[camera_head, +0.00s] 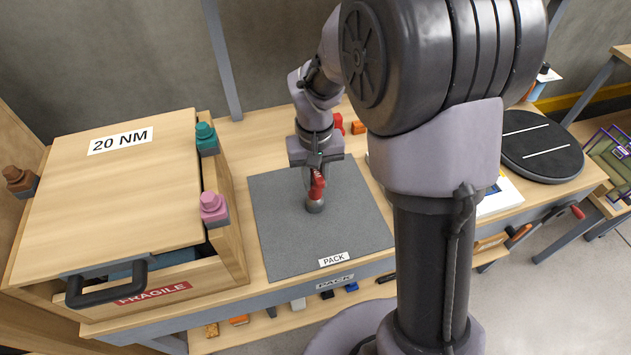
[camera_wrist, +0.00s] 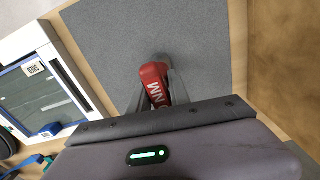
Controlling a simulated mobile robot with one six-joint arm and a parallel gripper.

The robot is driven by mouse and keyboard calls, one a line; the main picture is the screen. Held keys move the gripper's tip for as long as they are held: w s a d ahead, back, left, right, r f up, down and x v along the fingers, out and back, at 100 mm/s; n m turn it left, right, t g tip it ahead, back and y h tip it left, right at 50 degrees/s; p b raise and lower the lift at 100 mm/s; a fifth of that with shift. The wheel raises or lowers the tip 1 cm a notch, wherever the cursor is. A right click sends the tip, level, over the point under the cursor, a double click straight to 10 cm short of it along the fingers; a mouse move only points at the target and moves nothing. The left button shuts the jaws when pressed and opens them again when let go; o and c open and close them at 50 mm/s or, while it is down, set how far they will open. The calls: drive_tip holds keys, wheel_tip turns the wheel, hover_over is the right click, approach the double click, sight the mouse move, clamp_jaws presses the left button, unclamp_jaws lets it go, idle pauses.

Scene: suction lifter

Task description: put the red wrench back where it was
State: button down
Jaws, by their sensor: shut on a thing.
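The red wrench (camera_head: 317,186) is in my gripper (camera_head: 316,176), upright over the grey mat marked PACK (camera_head: 282,235). It has a red upper part and a grey metal lower end. I cannot tell whether that end touches the mat.
A wooden crate with a lid marked 20 NM (camera_head: 110,190) stands left, with teal (camera_head: 206,138), pink (camera_head: 213,207) and brown (camera_head: 18,178) knobs. An orange block (camera_head: 358,128) lies behind the mat. A black round plate (camera_head: 541,146) is at right. The mat around the wrench is clear.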

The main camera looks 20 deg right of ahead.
drive_tip(key=shift+w, duration=0.1)
drive_tip(key=c, duration=1.2)
unclamp_jaws()
wheel_tip(320, 180, up, 12)
drive_tip(key=p, duration=0.5)
drive_tip(key=s+a+r+m+t+y, duration=0.1)
drive_tip(key=s+a+r+t, duration=0.1)
drive_tip(key=s+r, duration=0.3)
drive_tip(key=s+a+r+m+t+y, duration=0.1)
drive_tip(key=s+r, duration=0.4)
drive_tip(key=s, duration=0.9)
drive_tip(key=a+m+t, duration=0.1)
drive_tip(key=t, duration=0.1)
drive_tip(key=shift+t, duration=0.4)
